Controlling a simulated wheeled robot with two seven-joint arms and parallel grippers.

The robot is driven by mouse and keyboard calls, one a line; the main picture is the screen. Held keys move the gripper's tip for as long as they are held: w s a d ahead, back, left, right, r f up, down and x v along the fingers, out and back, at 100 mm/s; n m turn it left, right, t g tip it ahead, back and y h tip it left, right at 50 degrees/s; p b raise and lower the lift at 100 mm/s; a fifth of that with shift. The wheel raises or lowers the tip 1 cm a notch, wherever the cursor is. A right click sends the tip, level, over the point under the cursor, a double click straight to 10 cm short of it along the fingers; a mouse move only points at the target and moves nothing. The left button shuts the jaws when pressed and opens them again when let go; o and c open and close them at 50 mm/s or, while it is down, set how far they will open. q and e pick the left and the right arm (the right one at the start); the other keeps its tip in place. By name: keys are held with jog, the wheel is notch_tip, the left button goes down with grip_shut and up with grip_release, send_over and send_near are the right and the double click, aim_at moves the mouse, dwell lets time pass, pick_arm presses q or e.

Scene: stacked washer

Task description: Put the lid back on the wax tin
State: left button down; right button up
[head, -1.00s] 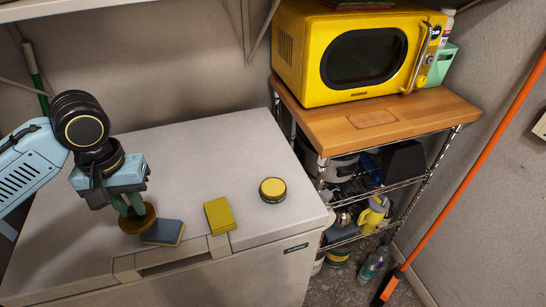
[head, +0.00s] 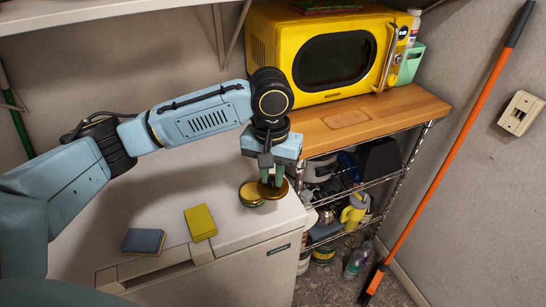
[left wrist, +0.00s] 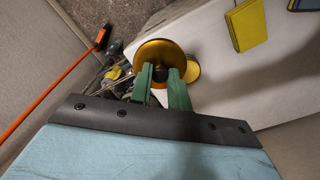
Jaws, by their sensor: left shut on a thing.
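The wax tin (head: 250,194) is a low round tin with a yellow top face, standing near the right end of the white washer top. My left gripper (head: 271,180) points down and is shut on the gold round lid (head: 273,190). The lid is off-centre from the tin, overlapping its right side in the head view; I cannot tell whether they touch. In the left wrist view the green fingers (left wrist: 163,82) pinch the dark knob of the lid (left wrist: 160,48), which partly hides the tin (left wrist: 193,71). My right gripper is not in view.
A wire rack with a wooden top (head: 370,119) and yellow microwave (head: 335,60) stands just beyond the right edge. An orange-handled broom (head: 450,157) leans right.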

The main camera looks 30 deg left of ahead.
pick_arm(q)
jog(key=w+a+f+n+p, duration=0.1)
jog(key=a+f+n, duration=0.1)
jog(key=n, duration=0.1)
jog(key=w+a+f+n+p, duration=0.1)
jog(key=a+f+n+p, duration=0.1)
jog(key=a+f+n, duration=0.1)
jog(key=w+a+f+n+p, duration=0.1)
jog(key=w+a+f+n, duration=0.1)
jog(key=a+f+n, duration=0.1)
jog(key=shift+w+a+f+n, duration=0.1)
jog(key=shift+f+n, duration=0.15)
jog(key=shift+n, duration=0.55)
jog(key=shift+f+p, duration=0.25)
jog(key=shift+p, duration=0.05)
jog(key=shift+f, duration=0.6)
jog(key=shift+p, duration=1.05)
dwell(0.4)
jog(key=shift+f+p, duration=0.15)
jog(key=shift+p, duration=0.9)
dwell(1.3)
dwell(0.3)
jog(key=c, duration=1.3)
grip_release()
